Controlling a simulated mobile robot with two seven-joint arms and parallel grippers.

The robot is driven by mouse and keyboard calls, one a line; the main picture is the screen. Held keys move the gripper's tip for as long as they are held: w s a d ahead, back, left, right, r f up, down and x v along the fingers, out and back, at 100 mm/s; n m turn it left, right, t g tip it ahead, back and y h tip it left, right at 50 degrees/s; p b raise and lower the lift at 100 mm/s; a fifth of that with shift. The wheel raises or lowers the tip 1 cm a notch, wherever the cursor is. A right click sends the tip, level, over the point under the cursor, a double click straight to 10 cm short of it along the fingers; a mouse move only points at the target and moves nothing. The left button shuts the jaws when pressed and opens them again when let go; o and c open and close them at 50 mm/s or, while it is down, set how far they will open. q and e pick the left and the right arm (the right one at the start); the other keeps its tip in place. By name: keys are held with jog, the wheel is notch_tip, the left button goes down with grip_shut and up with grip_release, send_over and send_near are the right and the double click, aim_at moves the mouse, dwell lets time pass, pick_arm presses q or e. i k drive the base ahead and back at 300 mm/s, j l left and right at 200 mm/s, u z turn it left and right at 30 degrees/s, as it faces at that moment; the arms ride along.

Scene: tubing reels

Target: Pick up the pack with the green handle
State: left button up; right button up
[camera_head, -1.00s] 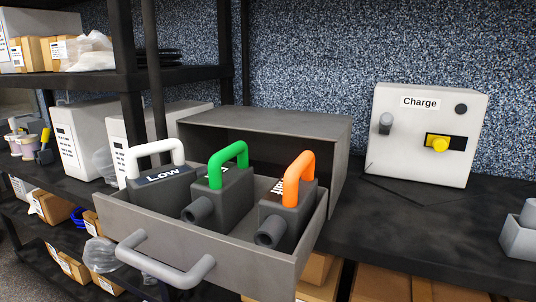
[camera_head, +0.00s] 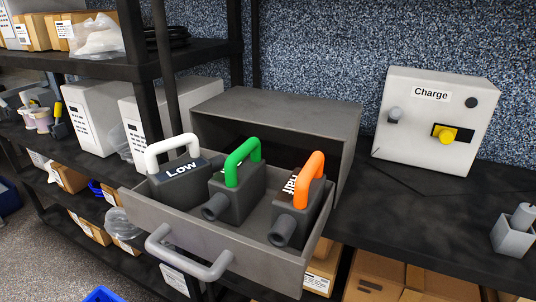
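The pack with the green handle (camera_head: 235,190) is a dark grey block with a round nozzle at its front. It stands upright in the middle of an open grey drawer (camera_head: 205,245), and its arched green handle (camera_head: 242,158) points up. A pack with a white handle, marked "Low" (camera_head: 180,185), stands to its left. A pack with an orange handle (camera_head: 298,208), its label partly hidden and seeming to read "Half", stands to its right. Neither of my grippers shows in the head view.
The drawer's grey housing (camera_head: 290,115) rises behind the packs, and a light grey drawer handle (camera_head: 188,258) sticks out in front. A "Charge" box (camera_head: 435,120) with a yellow knob stands at the right on the dark shelf (camera_head: 420,210). A black shelf post (camera_head: 140,90) stands at the left.

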aim_at(236, 189)
jog(key=i+j+z, duration=0.35)
jog(key=j, duration=0.2)
jog(key=i+j+z, duration=0.2)
jog(key=j+z, duration=0.15)
jog(key=j, duration=0.25)
